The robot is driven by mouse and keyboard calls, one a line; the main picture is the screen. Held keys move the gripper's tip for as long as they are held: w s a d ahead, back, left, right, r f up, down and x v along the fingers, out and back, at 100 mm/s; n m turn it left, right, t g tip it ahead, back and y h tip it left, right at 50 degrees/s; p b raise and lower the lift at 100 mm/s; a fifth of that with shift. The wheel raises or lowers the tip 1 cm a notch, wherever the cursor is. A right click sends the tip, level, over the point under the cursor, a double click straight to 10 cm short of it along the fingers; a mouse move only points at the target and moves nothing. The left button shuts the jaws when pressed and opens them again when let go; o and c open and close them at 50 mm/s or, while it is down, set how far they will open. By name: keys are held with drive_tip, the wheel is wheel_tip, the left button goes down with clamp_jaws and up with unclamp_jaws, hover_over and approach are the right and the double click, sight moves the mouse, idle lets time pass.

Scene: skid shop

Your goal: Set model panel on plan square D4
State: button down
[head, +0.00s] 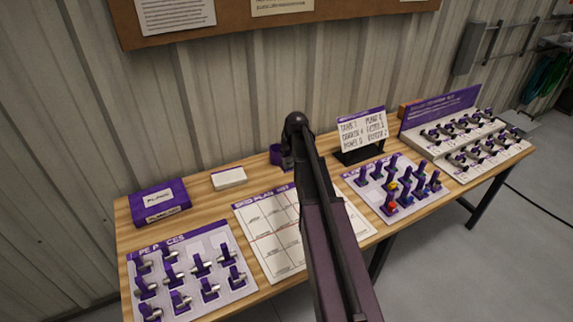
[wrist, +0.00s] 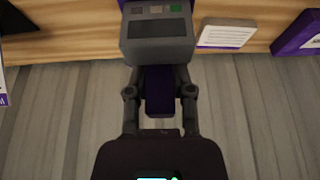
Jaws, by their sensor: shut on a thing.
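My gripper (wrist: 160,92) is shut on the purple stem of the model panel (wrist: 158,42), a grey block with a small strip of coloured patches at its top in the wrist view. The panel is held over the table's back edge, by the wall. In the head view my arm hides the gripper and most of what it holds. The white grid plan (head: 281,263) lies mid-table with ruled squares. My arm covers its middle, and I cannot make out which square is D4.
A tray of purple-stemmed pieces (head: 222,240) is at front left, and a board of coloured pegs (head: 365,187) is right of the plan. A purple box (head: 160,202), white pad (head: 229,178), black-stand sign (head: 361,134) and stepped rack (head: 470,128) stand farther back.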

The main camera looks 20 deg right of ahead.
drive_tip(key=shift+f+b, duration=0.75)
drive_tip(key=shift+f, duration=0.45)
wheel_tip(320, 180, down, 6)
drive_tip(key=b, duration=0.5)
drive_tip(key=shift+r, duration=0.25)
drive_tip(key=shift+s+f+b, duration=0.1)
drive_tip(key=shift+b, duration=0.25)
drive_tip(key=shift+f+b, duration=2.6)
drive_tip(key=shift+f, duration=0.05)
drive_tip(key=shift+f, duration=0.1)
drive_tip(key=shift+f+b, duration=1.7)
drive_tip(key=shift+b, duration=0.1)
drive_tip(key=shift+f+b, duration=0.65)
drive_tip(key=shift+b, duration=0.05)
